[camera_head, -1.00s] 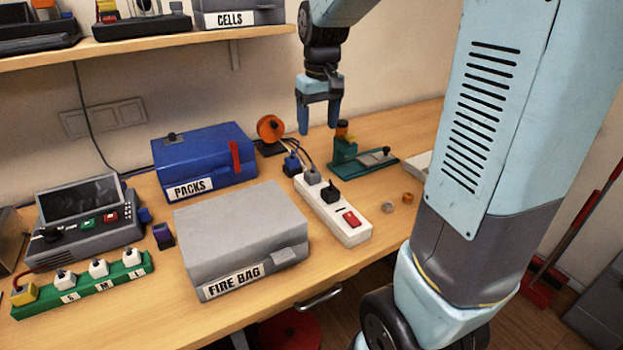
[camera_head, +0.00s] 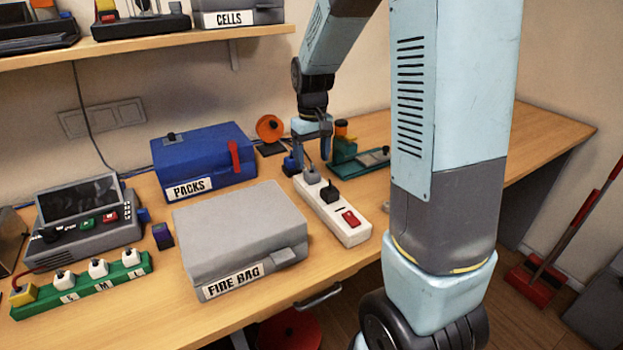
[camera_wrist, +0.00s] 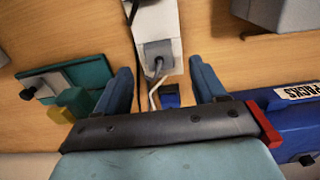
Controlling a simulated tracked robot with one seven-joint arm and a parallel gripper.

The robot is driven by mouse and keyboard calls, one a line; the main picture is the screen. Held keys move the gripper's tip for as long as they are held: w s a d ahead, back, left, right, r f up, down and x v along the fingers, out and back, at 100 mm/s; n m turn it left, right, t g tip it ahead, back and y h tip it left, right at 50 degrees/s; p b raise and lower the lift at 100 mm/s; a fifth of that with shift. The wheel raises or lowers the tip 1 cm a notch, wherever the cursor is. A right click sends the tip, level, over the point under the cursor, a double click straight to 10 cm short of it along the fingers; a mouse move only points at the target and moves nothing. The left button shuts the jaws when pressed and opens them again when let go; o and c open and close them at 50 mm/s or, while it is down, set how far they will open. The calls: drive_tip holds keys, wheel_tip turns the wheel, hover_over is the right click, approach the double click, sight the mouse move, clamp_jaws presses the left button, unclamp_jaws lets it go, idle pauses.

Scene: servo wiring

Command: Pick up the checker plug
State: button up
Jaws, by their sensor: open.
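Which plug is the checker plug cannot be told; no label shows on one. A grey plug (camera_head: 312,176) with a cord sits in the far end of a white power strip (camera_head: 353,235). A black plug (camera_head: 329,192) sits further along the strip. A blue plug (camera_head: 290,164) is just beyond the strip's far end. My gripper (camera_head: 311,163) is open and points down over this end. In the wrist view, the grey plug (camera_wrist: 158,52) shows between and just ahead of the fingertips (camera_wrist: 160,66), and the blue plug (camera_wrist: 171,96) lies between the fingers, nearer the palm.
The blue PACKS box (camera_head: 205,160) and grey FIRE BAG case (camera_head: 240,235) stand left of the strip. A green fixture (camera_head: 345,152) is close on the right. An orange reel (camera_head: 269,128) stands behind. A tester (camera_head: 85,218) and green strip (camera_head: 84,284) are far left.

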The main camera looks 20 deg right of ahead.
sight(313, 172)
drive_tip(key=shift+f, duration=2.75)
drive_tip(key=shift+d, duration=0.1)
drive_tip(key=shift+c, duration=0.2)
drive_tip(key=c, duration=1)
drive_tip(key=shift+r, duration=0.1)
